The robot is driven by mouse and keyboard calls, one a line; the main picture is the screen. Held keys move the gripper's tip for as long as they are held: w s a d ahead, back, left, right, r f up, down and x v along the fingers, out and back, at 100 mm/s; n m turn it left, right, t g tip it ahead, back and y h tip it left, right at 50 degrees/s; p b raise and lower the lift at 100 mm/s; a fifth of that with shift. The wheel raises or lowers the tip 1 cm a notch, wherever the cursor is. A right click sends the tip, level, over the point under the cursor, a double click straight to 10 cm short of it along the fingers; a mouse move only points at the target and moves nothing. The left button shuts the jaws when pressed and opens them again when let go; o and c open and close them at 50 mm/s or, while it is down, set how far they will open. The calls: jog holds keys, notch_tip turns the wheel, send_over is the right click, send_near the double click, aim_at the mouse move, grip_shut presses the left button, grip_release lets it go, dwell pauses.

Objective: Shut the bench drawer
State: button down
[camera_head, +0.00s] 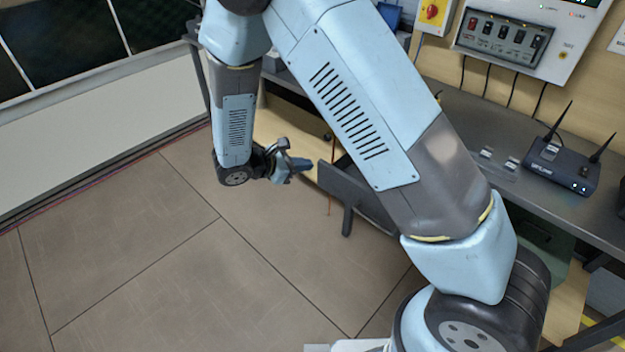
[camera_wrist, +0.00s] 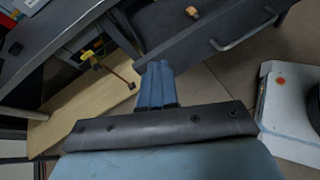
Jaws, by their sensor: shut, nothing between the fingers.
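The bench drawer stands open. Its dark grey front (camera_head: 352,195) juts out from under the bench in the head view, with a handle (camera_head: 347,220) on its outer face. My arm hides part of the drawer. In the wrist view the drawer front (camera_wrist: 190,42) runs toward the upper right, with a pale bar handle (camera_wrist: 245,36). My gripper (camera_head: 308,164) is shut and empty, with its blue fingertips close to the left end of the drawer front. In the wrist view the fingers (camera_wrist: 155,67) are together beside that front; I cannot tell whether they touch it.
The grey bench top (camera_head: 475,130) carries a router (camera_head: 562,168) with antennas at the right. A switch panel (camera_head: 507,42) hangs on the wall above. A small orange-brown item (camera_wrist: 192,12) shows behind the drawer front. The tiled floor (camera_head: 150,240) at left is clear.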

jog(key=s+a+f+n+t, duration=0.2)
jog(key=a+f+n+t, duration=0.3)
jog(key=f, duration=0.4)
jog(key=g, duration=0.1)
send_near(319, 176)
jog(key=shift+y, duration=0.4)
jog(key=x, duration=0.5)
jog(key=shift+s+d+r, duration=0.15)
jog(key=shift+s+d, duration=0.05)
jog(key=shift+d, duration=0.05)
jog(key=shift+w+d+n, duration=0.3)
jog(key=shift+w+d, duration=0.2)
jog(key=shift+w, duration=0.05)
